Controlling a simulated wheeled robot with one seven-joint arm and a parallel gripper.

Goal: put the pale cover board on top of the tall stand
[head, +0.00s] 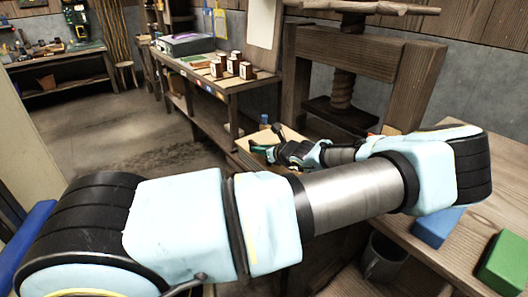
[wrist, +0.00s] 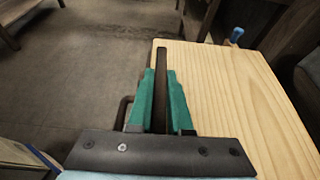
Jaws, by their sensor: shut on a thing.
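The pale cover board (wrist: 225,85) fills the right of the wrist view, with clear wood grain. A small part of it (head: 284,133) shows in the head view behind my gripper. My gripper (head: 258,149) has green fingers, which also show in the wrist view (wrist: 161,85). They are shut on a dark narrow strip (wrist: 162,62) along the board's left side. My arm hides much of the board in the head view. I cannot make out the tall stand for certain, or whether anything touches the board from below.
A wooden press (head: 345,85) with a thick screw stands behind my gripper. A bench (head: 245,84) with small blocks is beyond it. A worktop (head: 475,228) at right holds a blue block (head: 437,226) and a green block (head: 504,264). A dark mug (head: 385,257) is below. Floor is free at left.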

